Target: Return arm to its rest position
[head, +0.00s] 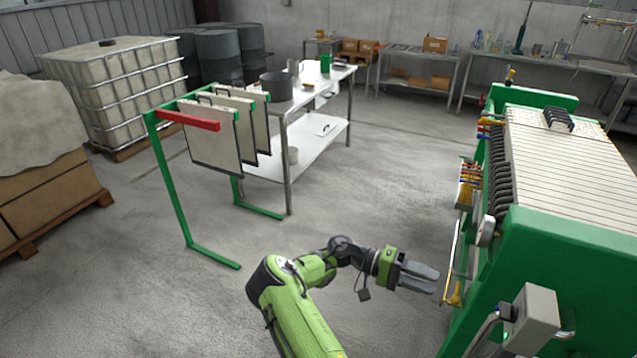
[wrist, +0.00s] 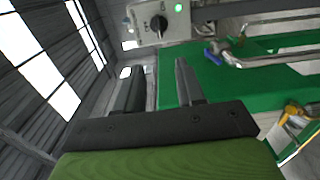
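My green arm reaches up from the bottom middle of the head view, bent to the right. My gripper (head: 418,277) points right toward the green filter press (head: 577,244), a short way from its near left side. In the wrist view my gripper (wrist: 158,82) shows two dark fingers spread apart with nothing between them. The press's green frame (wrist: 225,85) lies beyond the fingertips.
A grey control box (head: 535,315) stands at the press's near end; its knob and green light show in the wrist view (wrist: 160,22). A green rack (head: 172,195) with hanging plates and a steel table (head: 289,155) stand behind left. The floor (head: 340,205) between is clear.

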